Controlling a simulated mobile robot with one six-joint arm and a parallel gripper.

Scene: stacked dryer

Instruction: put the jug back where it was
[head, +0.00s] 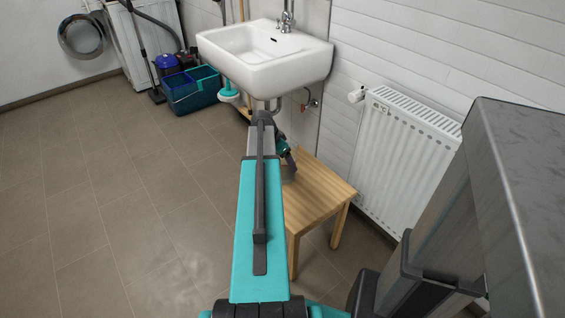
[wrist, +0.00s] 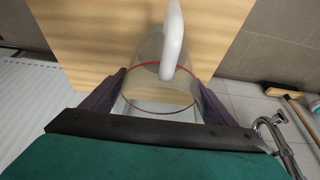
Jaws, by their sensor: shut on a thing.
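The jug (wrist: 150,85) is clear, with a white handle (wrist: 173,45) and a red line around it. In the wrist view it is between the two dark purple fingers of my gripper (wrist: 162,88), which is shut on it. Behind it is the wooden top of a small stool (head: 318,190), also in the wrist view (wrist: 90,35). In the head view my gripper (head: 286,152) is over the back left part of the stool, largely behind my arm. I cannot make out the jug there, and cannot tell whether it touches the stool top.
A white sink (head: 262,60) with pipes below is behind the stool. A white radiator (head: 405,150) is on the wall to the right. A teal bucket (head: 193,90), a blue vacuum (head: 168,66) and a white washer (head: 125,45) stand at the back. The tiled floor at left is clear.

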